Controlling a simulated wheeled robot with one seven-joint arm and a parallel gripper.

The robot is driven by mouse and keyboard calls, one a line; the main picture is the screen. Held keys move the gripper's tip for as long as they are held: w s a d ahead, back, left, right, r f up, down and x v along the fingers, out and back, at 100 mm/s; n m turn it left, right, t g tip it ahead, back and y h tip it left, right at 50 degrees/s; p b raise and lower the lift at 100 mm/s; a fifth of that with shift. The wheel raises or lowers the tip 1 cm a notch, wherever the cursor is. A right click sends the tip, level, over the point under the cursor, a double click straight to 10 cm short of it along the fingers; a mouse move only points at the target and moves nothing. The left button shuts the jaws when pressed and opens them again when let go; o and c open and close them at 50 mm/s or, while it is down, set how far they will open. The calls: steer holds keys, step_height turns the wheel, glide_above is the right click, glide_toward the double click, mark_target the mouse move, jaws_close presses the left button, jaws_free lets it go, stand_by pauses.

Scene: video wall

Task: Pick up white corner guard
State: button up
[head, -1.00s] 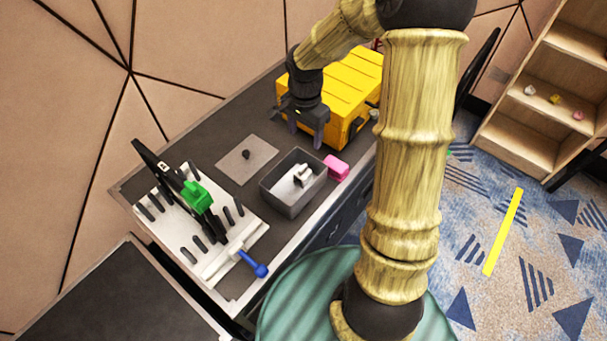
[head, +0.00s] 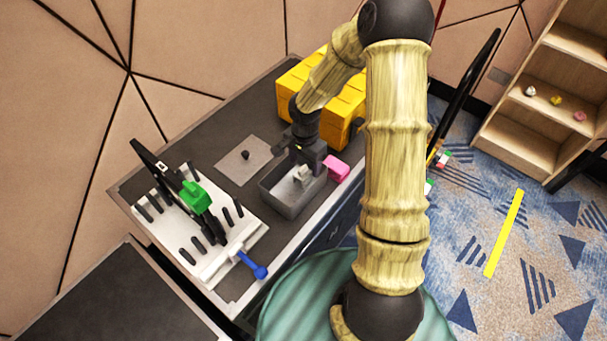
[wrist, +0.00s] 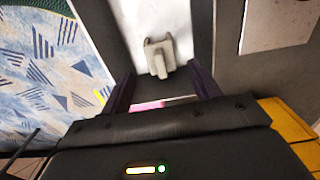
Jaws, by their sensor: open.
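The white corner guard (head: 302,174) lies inside a grey open-topped bin (head: 290,207) on the dark counter. In the wrist view the white corner guard (wrist: 159,57) shows as a small pale bracket-like piece on the light bin floor, ahead of the fingers. My gripper (head: 305,160) is over the far right part of the bin, above the guard. In the wrist view my gripper (wrist: 162,86) has its two dark fingers spread wide with nothing between them. The exact height of the fingertips above the guard cannot be told.
A pink block (head: 336,168) stands just right of the bin. A yellow case (head: 345,108) is behind my gripper. A flat grey plate (head: 243,162) with a dark knob lies left of the bin. A white pegged rack (head: 178,215) with a green clamp (head: 196,196) stands further left.

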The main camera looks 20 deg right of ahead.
mark_target(303, 168)
steer(key=shift+f, duration=0.1)
steer(key=f, duration=0.5)
steer(key=shift+a, duration=0.25)
steer(key=shift+c, duration=0.4)
steer(key=c, duration=1)
